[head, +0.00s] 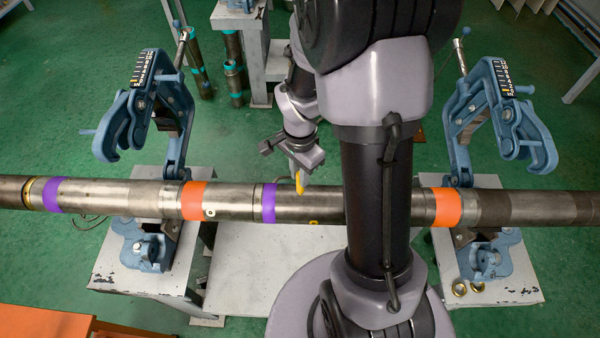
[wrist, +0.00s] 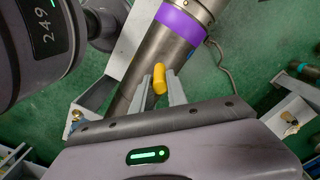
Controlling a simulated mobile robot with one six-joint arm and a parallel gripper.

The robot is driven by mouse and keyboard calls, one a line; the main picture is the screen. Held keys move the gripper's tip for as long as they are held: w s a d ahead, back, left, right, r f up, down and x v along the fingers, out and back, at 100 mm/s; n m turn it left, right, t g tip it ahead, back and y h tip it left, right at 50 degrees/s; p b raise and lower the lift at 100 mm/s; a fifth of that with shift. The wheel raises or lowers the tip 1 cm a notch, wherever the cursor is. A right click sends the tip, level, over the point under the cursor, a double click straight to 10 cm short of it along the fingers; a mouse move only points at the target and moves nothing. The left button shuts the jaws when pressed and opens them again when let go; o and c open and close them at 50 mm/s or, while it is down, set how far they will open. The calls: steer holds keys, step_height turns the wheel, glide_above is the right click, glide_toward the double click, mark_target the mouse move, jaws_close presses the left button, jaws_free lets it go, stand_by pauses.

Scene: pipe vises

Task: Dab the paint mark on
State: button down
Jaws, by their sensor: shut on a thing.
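A long steel pipe (head: 325,204) lies across the head view, with purple and orange bands. My gripper (head: 298,172) is above its far side, right of the middle purple band (head: 268,203). It is shut on a yellow stick (head: 299,184), which points down. The stick's lower end overlaps the pipe's upper edge in the head view; I cannot tell if it touches. The wrist view shows the yellow stick (wrist: 160,78) between the two fingers, with the pipe (wrist: 158,58) and its purple band (wrist: 181,23) beyond. A small yellow spot (head: 313,222) shows on the pipe's near side, too small to make out.
Blue pipe vises stand at left (head: 140,105) and right (head: 490,110), their upper arms swung up, on pale stands. My arm hides part of the pipe. Brass rings (head: 459,288) lie on the right stand. An orange surface (head: 45,322) is at lower left.

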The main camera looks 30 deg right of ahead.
stand_by(0.3)
step_height(320, 180, up, 7)
steer(key=p, duration=0.5)
stand_by(0.4)
